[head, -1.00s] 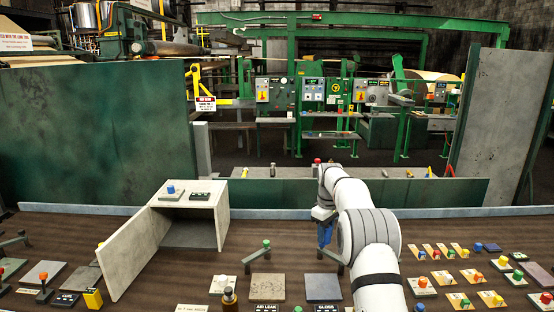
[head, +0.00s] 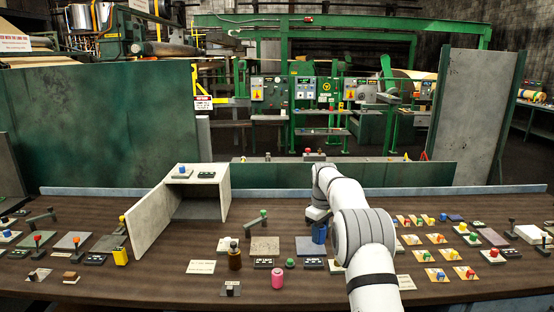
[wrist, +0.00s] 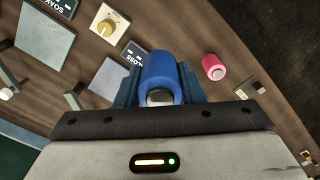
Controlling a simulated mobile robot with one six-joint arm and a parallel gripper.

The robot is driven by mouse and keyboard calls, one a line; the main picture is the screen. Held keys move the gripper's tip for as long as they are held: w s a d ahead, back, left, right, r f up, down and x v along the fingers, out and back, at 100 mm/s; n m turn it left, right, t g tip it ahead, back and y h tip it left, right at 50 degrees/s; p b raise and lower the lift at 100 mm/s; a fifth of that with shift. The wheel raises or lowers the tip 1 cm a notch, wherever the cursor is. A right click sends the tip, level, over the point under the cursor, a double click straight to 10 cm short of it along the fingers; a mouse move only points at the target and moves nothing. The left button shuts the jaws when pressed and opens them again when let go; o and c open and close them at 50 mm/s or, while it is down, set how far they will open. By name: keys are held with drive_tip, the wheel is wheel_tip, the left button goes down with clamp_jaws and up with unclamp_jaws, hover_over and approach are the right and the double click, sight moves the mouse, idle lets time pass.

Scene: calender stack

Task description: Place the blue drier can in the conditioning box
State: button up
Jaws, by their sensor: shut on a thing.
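The blue drier can (head: 319,233) is held by my gripper (head: 320,222) above the brown bench, right of the middle in the head view. In the wrist view the blue can (wrist: 159,72) sits between the two fingers of my gripper (wrist: 160,88), which are shut on it. The conditioning box (head: 225,190) is a pale grey box standing on the bench left of my gripper. Its door (head: 150,220) is swung open to the left and its dark inside faces the front. My gripper is apart from the box, to its right.
A lever (head: 252,224) stands between box and gripper. Flat plates and several knobbed panels cover the bench.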

drive_tip(key=shift+m, duration=0.6)
drive_tip(key=f, duration=0.1)
drive_tip(key=s+f, duration=0.2)
drive_tip(key=f, duration=0.1)
drive_tip(key=shift+b, duration=0.3)
drive_tip(key=s+f+m, duration=0.1)
drive_tip(key=s+f, duration=0.2)
drive_tip(key=s+f+m+b, duration=0.1)
drive_tip(key=s+f+m, duration=0.1)
drive_tip(key=s+f, duration=0.2)
drive_tip(key=shift+s+f, duration=0.15)
drive_tip(key=shift+f, duration=0.05)
drive_tip(key=s+f+m+b, duration=0.1)
drive_tip(key=s+f+m, duration=0.3)
drive_tip(key=s, duration=1.2)
wheel_tip(320, 180, down, 4)
drive_tip(key=shift+f+m, duration=0.15)
drive_tip(key=shift+m, duration=0.25)
drive_tip(key=shift+d, duration=0.1)
drive_tip(key=shift+d, duration=0.15)
